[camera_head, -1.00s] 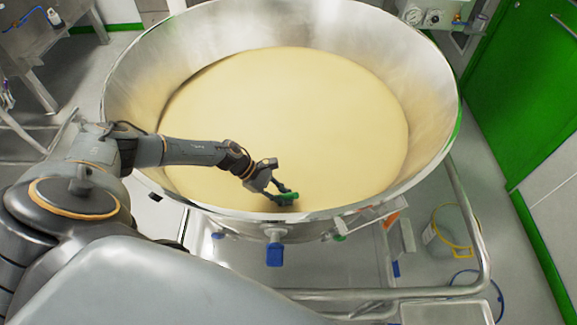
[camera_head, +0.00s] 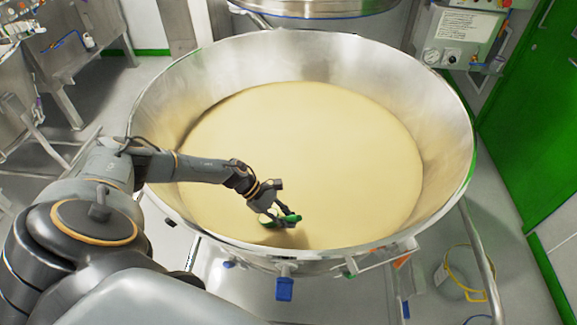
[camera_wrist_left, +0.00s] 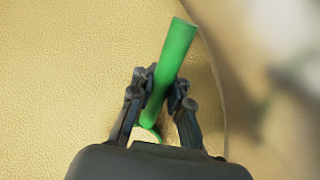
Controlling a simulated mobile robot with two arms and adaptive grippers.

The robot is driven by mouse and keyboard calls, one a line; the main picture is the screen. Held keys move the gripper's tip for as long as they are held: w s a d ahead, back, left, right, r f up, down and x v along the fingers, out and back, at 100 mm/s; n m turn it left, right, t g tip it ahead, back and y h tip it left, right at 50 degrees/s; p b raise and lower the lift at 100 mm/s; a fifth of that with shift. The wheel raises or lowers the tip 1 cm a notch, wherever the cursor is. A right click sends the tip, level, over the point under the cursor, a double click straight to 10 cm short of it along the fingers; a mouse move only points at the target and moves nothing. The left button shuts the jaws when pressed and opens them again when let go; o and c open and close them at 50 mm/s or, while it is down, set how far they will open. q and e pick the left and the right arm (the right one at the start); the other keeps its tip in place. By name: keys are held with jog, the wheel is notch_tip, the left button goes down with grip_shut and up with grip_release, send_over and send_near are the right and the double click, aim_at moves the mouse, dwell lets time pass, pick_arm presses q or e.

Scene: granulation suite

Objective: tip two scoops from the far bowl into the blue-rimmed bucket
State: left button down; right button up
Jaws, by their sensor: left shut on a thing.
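A large steel bowl (camera_head: 445,165) of pale yellow powder (camera_head: 330,140) fills the middle of the head view. My left gripper (camera_head: 283,214) is over the powder near the bowl's front wall, shut on a green scoop (camera_head: 290,218). In the left wrist view the scoop's green handle (camera_wrist_left: 172,62) sits between the fingers. Pale powder shows within the green edge of the scoop's head, partly hidden by the gripper. A blue rim (camera_head: 478,319), likely the blue-rimmed bucket's, is cut off at the lower right. My right gripper is out of view.
A yellow-rimmed bucket (camera_head: 455,276) stands on the floor at the right, beyond the bowl's tubular frame (camera_head: 483,250). Another steel vessel (camera_head: 330,10) is behind the bowl. A control panel (camera_head: 457,38) and a green door (camera_head: 535,120) are at the right.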

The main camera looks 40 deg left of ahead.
pick_arm(q)
jog(key=d+r+y+p, duration=0.1)
jog(key=r+p, duration=0.6)
jog(key=r, duration=0.7)
jog(key=d+r+y+p, duration=0.2)
jog(key=r+p, duration=0.4)
jog(key=r, duration=0.9)
jog(key=shift+d+y+p, duration=0.3)
jog(key=shift+d+p, duration=0.05)
jog(key=shift+d, duration=0.4)
dwell(0.9)
jog(key=shift+r, duration=0.1)
jog(key=shift+m, duration=0.3)
